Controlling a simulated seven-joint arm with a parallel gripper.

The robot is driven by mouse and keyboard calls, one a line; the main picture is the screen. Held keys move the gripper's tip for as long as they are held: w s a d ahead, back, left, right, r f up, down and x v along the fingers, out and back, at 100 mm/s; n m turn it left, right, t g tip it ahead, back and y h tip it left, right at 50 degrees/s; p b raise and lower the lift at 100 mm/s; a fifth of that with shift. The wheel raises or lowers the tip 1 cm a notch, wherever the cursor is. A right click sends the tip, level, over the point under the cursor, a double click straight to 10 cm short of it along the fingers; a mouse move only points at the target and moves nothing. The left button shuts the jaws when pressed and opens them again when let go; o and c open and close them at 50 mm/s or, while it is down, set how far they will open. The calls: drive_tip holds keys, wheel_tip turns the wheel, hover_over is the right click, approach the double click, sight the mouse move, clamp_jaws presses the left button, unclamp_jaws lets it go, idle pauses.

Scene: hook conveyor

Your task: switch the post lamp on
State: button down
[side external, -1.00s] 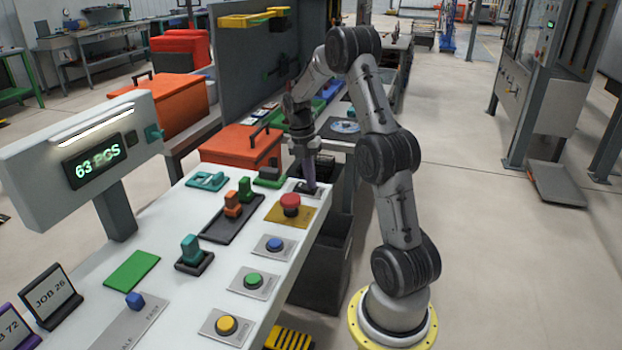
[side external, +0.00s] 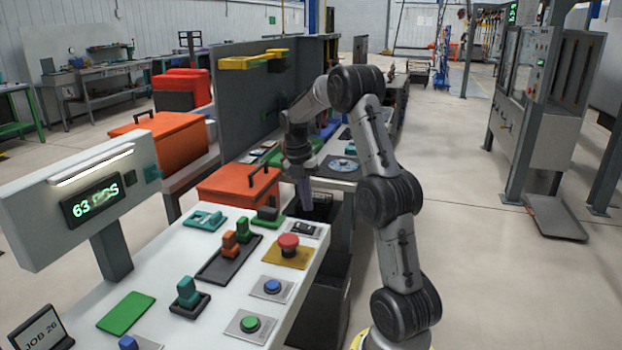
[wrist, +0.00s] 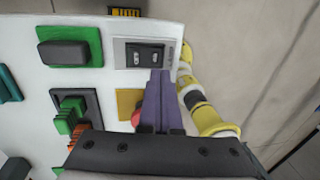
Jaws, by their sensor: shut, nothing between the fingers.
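The post lamp is a bright white strip (side external: 91,164) above the green-lettered display on the grey post head at the left; it looks lit. A black rocker switch on a grey plate (side external: 304,229) sits at the far right corner of the white panel. It also shows in the wrist view (wrist: 145,55), unobstructed. My gripper (side external: 305,208) has its purple fingers shut and empty, pointing down a little above the rocker plate. In the wrist view, its fingertips (wrist: 159,73) appear just below the rocker's plate; contact cannot be told.
A red mushroom button (side external: 288,243) on a yellow plate stands close to the rocker, partly hidden by my fingers in the wrist view. Blue (side external: 272,286) and green (side external: 250,324) buttons line the panel edge. Orange and green levers (side external: 230,246) stand left. An orange box (side external: 232,184) is behind.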

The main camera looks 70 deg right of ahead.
wheel_tip(320, 180, up, 9)
drive_tip(key=s, duration=0.1)
drive_tip(key=shift+s, duration=0.2)
drive_tip(key=shift+f, duration=0.15)
